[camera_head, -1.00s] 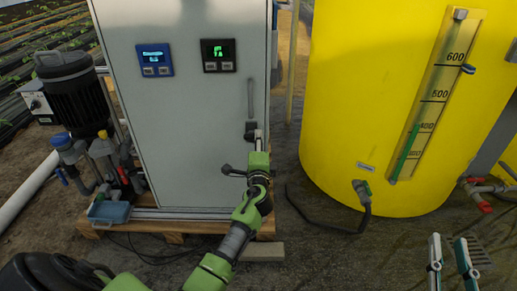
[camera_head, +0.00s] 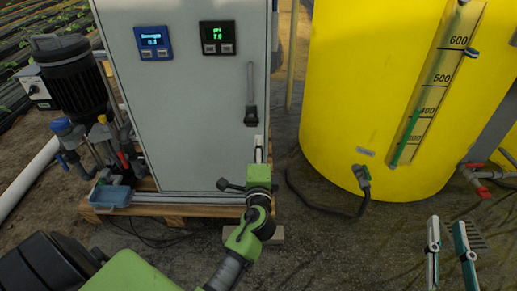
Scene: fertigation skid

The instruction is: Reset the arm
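My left arm comes in from the lower left with green and grey links. Its gripper (camera_head: 259,150) is in front of the lower right part of the grey cabinet door. It is seen nearly edge-on as a narrow pale shape, so I cannot tell if its fingers are apart. Nothing shows held in it. It is just below the door's handle (camera_head: 251,95), with a small gap in the picture.
The grey cabinet (camera_head: 185,110) has a blue display (camera_head: 153,43) and a black display (camera_head: 217,38). It stands on a wooden pallet (camera_head: 150,213). A yellow tank (camera_head: 350,90) with a level scale stands right. A black pump (camera_head: 72,75) and pipes are left. A hose lies on the ground.

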